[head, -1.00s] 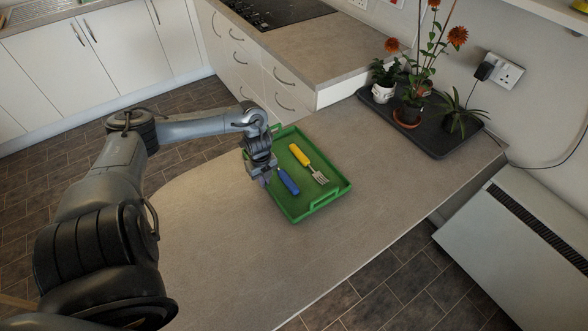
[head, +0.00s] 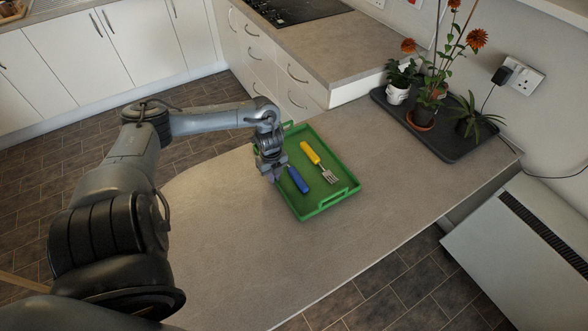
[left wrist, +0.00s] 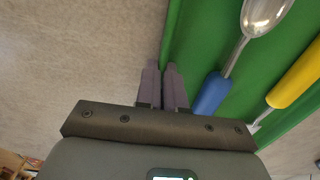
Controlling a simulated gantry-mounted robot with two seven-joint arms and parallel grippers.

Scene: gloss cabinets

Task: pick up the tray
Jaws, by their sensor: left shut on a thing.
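The green tray (head: 325,203) lies on the counter and also shows in the left wrist view (left wrist: 193,50). In it lie a blue-handled tool (head: 298,180) with a shiny scoop-like head, clearer in the left wrist view (left wrist: 212,94), and a yellow-handled fork (head: 311,153). My left gripper (head: 275,177) is at the tray's left edge. In the left wrist view its two fingers (left wrist: 164,72) are close together on the tray's rim, beside the blue handle. I cannot tell any gap between tray and counter. My right gripper is in neither view.
A dark plant tray (head: 440,142) with several potted plants stands at the back right by the wall. A white heater (head: 510,250) stands to the right. The counter (head: 230,235) is bare in front of the green tray.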

